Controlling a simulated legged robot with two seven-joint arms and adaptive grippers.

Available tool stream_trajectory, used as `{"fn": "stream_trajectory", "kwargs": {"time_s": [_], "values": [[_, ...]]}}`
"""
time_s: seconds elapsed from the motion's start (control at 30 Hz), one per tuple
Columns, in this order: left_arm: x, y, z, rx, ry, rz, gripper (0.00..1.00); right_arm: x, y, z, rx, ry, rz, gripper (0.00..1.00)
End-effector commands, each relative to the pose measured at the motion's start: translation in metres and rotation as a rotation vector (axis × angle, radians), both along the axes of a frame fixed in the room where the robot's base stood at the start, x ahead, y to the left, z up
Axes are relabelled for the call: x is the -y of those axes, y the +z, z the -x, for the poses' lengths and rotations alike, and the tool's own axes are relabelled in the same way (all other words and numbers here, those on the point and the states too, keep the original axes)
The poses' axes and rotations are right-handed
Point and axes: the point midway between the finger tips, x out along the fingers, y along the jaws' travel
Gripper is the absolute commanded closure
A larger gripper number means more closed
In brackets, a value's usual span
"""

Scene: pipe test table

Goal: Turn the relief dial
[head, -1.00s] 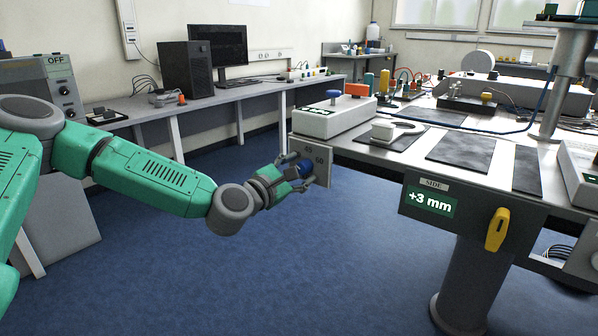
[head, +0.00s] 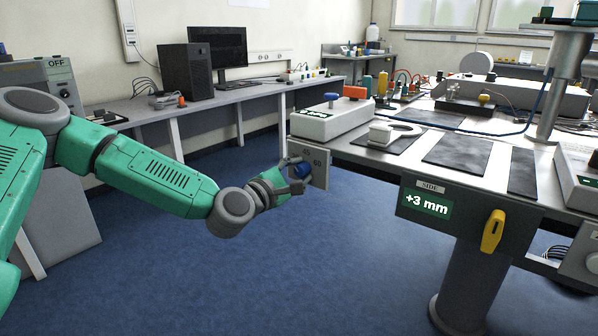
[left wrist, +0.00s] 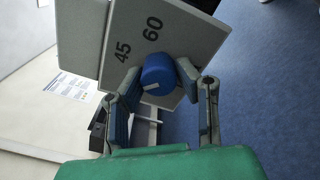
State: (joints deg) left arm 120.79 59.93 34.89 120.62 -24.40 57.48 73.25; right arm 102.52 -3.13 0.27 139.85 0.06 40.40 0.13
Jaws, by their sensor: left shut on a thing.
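The relief dial (head: 302,170) is a blue round knob on a grey plate (head: 320,172) at the left end of the table. In the left wrist view the dial (left wrist: 158,70) has a short white mark on its rim, and the plate (left wrist: 185,38) shows the numbers 45 and 60. My left gripper (head: 296,176) is shut on the dial, with a finger on each side of it, as the left wrist view (left wrist: 160,88) also shows. The fingers hide part of the dial in the head view. My right gripper is not in view.
A sign reading +3 mm (head: 427,203) and a yellow handle (head: 492,231) are on the table's front. The blue floor (head: 300,280) below my left arm is clear.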

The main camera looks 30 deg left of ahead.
Motion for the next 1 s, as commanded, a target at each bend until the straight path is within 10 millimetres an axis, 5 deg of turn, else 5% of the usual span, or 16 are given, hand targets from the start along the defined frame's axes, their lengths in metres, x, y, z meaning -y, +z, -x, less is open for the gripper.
{"fn": "stream_trajectory", "kwargs": {"time_s": [1.0], "values": [[0.002, -0.004, 0.002, 0.063, -0.014, -0.966, 1.0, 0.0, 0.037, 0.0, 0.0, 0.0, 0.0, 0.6]]}}
